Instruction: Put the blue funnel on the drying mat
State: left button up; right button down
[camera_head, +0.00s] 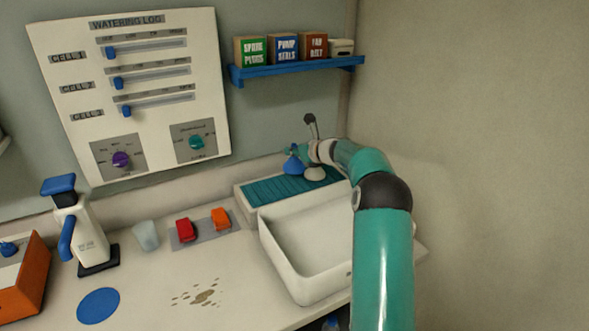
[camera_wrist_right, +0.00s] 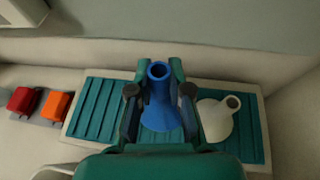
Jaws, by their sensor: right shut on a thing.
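The blue funnel (camera_head: 293,165) is at the back of the teal ridged drying mat (camera_head: 270,192), spout up and wide end down. In the right wrist view the blue funnel (camera_wrist_right: 160,112) stands between the fingers of my right gripper (camera_wrist_right: 158,92), which is shut on it. The mat (camera_wrist_right: 95,108) shows behind and to both sides of it. I cannot tell whether the funnel's rim touches the mat. My right gripper (camera_head: 297,151) is partly hidden by its own arm in the head view. My left gripper is not in view.
A white funnel (camera_wrist_right: 217,118) stands on the mat just right of the blue one. A white sink basin (camera_head: 310,246) lies in front of the mat. Red (camera_head: 185,229) and orange (camera_head: 221,219) blocks sit left of it. A blue shelf (camera_head: 297,69) hangs above.

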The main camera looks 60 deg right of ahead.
aim_at(298, 164)
jog(key=shift+f+b, duration=0.55)
jog(key=shift+f, duration=1.85)
jog(key=shift+f, duration=0.2)
jog(key=c, duration=1.1)
grip_release()
jog(key=shift+r, duration=0.1)
jog(key=shift+r, duration=0.1)
jog(key=shift+s, duration=0.15)
